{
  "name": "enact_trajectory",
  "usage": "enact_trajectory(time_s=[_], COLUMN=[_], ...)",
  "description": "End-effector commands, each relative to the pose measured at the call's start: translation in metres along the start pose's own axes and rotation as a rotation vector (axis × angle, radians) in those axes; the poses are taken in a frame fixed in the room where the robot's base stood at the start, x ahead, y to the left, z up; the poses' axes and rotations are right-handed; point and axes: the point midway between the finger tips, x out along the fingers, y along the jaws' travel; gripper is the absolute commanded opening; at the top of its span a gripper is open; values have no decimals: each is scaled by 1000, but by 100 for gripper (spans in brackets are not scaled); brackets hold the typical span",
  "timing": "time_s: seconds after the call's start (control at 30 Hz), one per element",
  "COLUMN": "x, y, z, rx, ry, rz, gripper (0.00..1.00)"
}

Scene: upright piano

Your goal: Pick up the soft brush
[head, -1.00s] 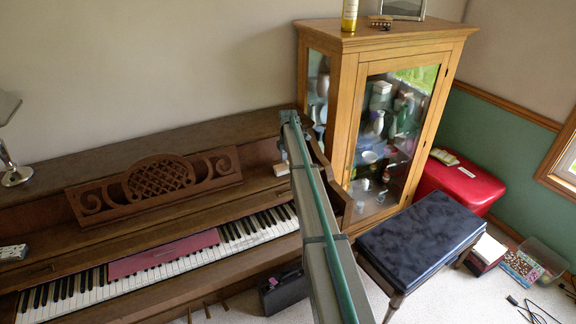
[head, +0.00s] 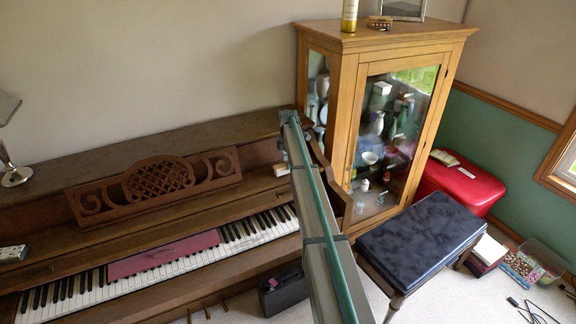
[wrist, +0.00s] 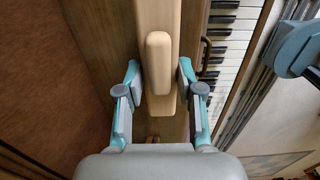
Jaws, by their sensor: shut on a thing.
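The soft brush (wrist: 158,62) shows in the wrist view as a pale wooden block with a rounded raised grip. My gripper (wrist: 159,82) is shut on it, with one finger along each long side. The bristles are hidden beneath the block. In the head view, a small pale block (head: 281,169) at the right end of the piano looks like the same brush. My arm hides the gripper there. I cannot tell whether the brush touches the wood below it.
The upright piano (head: 60,172) has a carved music rest (head: 160,178) and a pink strip (head: 165,254) across its keys. A glass-front cabinet (head: 350,130) stands close on the right. A dark padded bench (head: 420,240) is in front of the cabinet.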

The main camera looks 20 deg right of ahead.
Motion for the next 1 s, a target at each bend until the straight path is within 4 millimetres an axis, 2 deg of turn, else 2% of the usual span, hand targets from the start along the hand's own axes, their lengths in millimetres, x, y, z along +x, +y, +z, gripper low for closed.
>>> enact_trajectory(time_s=[0.17,0.27,0.3,0.53,0.6,0.8,1.0], x=[-12,-26,-35,-83,-90,-109,-121], y=[0,0,-11,-51,-69,-106,-127], z=[0,0,-4,-17,-24,-36,-43], rx=[0,0,0,0,0,0,0], ry=[-1,-1,-1,-1,-1,-1,0], rz=[2,4,2,4,2,2,1], gripper=[0,0,0,0,0,0,0])
